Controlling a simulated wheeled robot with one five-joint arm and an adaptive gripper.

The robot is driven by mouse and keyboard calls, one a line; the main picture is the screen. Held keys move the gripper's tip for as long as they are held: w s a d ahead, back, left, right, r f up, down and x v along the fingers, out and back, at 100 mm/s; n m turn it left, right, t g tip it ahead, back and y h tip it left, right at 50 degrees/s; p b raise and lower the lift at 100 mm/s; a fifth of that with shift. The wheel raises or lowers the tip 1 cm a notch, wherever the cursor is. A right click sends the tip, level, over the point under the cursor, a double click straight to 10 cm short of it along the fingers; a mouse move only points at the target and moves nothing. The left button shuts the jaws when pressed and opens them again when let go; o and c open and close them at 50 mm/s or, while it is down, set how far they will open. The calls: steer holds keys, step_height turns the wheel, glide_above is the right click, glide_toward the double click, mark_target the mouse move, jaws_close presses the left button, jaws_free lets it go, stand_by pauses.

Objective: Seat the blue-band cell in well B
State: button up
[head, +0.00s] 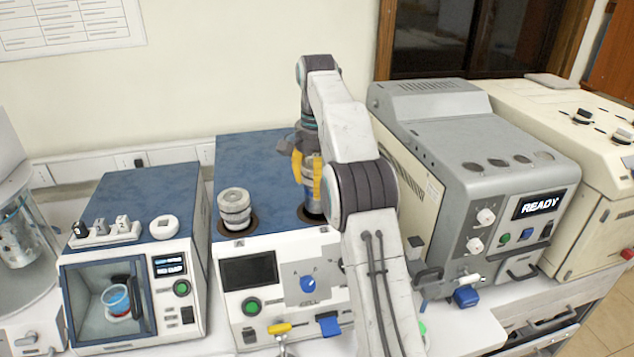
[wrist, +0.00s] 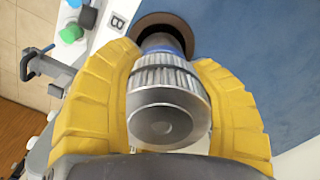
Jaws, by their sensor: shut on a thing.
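The blue-band cell (wrist: 165,105) is a ribbed metal cylinder with a rounded cap. A strip of its blue band shows at the far end in the wrist view. My gripper (wrist: 168,62) has its yellow fingers shut on both sides of it. Well B (wrist: 168,25) is a dark opening with a brown ring, with a "B" label beside it. The cell's lower end is at this opening; how deep it sits is hidden. In the head view, my gripper (head: 308,180) points down and holds the cell (head: 313,203) upright at the right-hand well.
Another metal cell (head: 235,208) stands in the left well of the same blue-topped machine (head: 255,170). A blue-topped unit (head: 130,210) with a glass-fronted chamber stands left. A grey machine reading READY (head: 470,140) stands close on the right, beside my arm.

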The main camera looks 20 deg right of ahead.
mark_target(317, 202)
steer(key=shift+f+b, duration=0.3)
steer(key=shift+f, duration=0.1)
steer(key=shift+f, duration=0.3)
steer(key=shift+f+b, duration=0.25)
steer(key=shift+b, duration=0.1)
stand_by(0.5)
steer(key=shift+f+b, duration=0.75)
steer(key=shift+f, duration=0.55)
steer(key=shift+f, duration=0.45)
steer(key=o, duration=1.5)
steer(key=shift+c, duration=0.2)
